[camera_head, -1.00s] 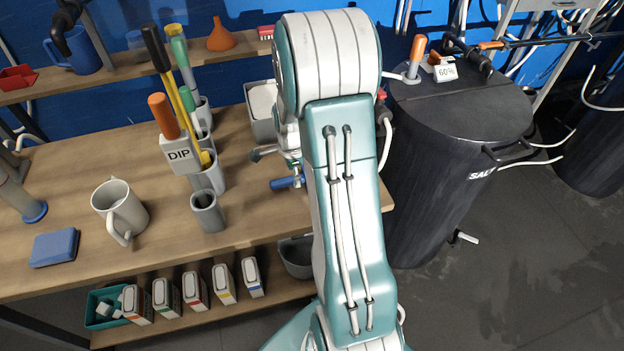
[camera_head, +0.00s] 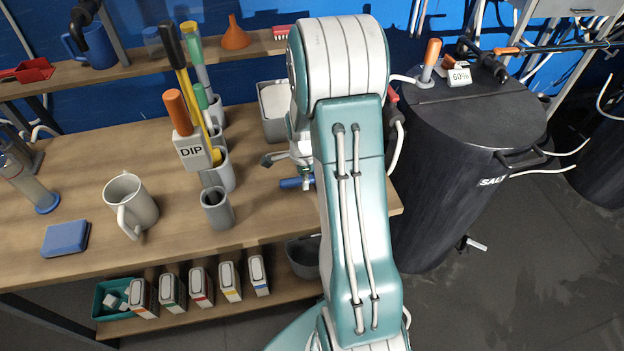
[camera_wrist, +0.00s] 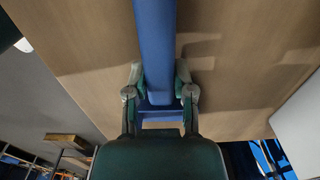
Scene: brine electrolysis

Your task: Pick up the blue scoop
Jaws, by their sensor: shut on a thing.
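The blue scoop (camera_wrist: 155,45) shows in the wrist view as a long blue handle running up from between my fingers. My gripper (camera_wrist: 160,92) is shut on it, with a finger on each side of the handle. In the head view a short piece of the blue scoop (camera_head: 291,183) sticks out to the left of my gripper (camera_head: 303,170), over the right part of the wooden table (camera_head: 262,215). My arm hides the rest of the scoop and most of the gripper there. I cannot tell whether the scoop touches the table.
Grey cups (camera_head: 217,208) holding tools and a white DIP sign (camera_head: 191,151) stand left of my gripper. A grey bin (camera_head: 273,128) is behind it. A mug (camera_head: 131,205) is further left. A dark salt drum (camera_head: 455,160) stands to the right.

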